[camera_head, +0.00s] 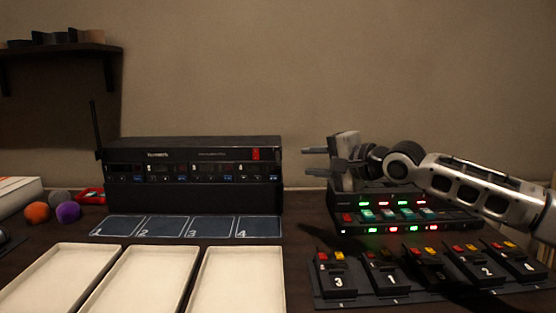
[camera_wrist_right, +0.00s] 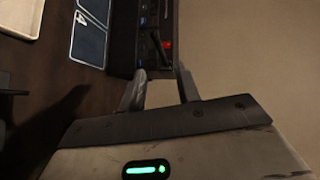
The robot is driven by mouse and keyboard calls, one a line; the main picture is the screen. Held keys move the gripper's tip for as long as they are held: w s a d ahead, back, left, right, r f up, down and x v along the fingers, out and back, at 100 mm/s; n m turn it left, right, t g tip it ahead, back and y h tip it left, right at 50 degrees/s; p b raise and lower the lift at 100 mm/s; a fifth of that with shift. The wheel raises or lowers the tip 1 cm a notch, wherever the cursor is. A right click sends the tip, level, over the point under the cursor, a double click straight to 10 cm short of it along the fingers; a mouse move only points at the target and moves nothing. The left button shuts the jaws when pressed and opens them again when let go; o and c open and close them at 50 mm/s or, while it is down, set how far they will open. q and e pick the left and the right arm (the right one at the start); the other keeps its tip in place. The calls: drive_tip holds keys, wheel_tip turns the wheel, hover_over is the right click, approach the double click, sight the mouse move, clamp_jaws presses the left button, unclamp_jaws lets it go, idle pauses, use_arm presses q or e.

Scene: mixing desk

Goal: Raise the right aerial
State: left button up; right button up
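The black receiver unit (camera_head: 190,190) stands at the back of the desk, left of centre. Its left aerial (camera_head: 96,130) stands nearly upright at the left end. No raised aerial shows at its right end. In the right wrist view, a thin dark shape (camera_wrist_right: 158,46) lies by the red switch (camera_wrist_right: 167,44) at the unit's near end; it may be the folded right aerial, but I cannot be sure. My right gripper (camera_head: 316,162) is open and empty, right of the unit and apart from it. Its fingers also show in the wrist view (camera_wrist_right: 161,82), pointing at that end. My left gripper is not in view.
A mixer (camera_head: 345,219) with lit buttons sits under my right arm. A rack (camera_head: 345,293) of numbered packs is in front of it. Pale trays (camera_head: 193,280) and a numbered mat (camera_head: 160,228) lie before the unit. Coloured balls (camera_head: 68,212) are at left.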

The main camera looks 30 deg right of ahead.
sight(278, 158)
drive_tip(key=p+x, duration=0.1)
drive_tip(key=x, duration=1)
drive_tip(key=shift+w+a, duration=0.1)
drive_tip(key=shift+a, duration=0.05)
drive_tip(key=shift+p, duration=0.3)
clamp_jaws()
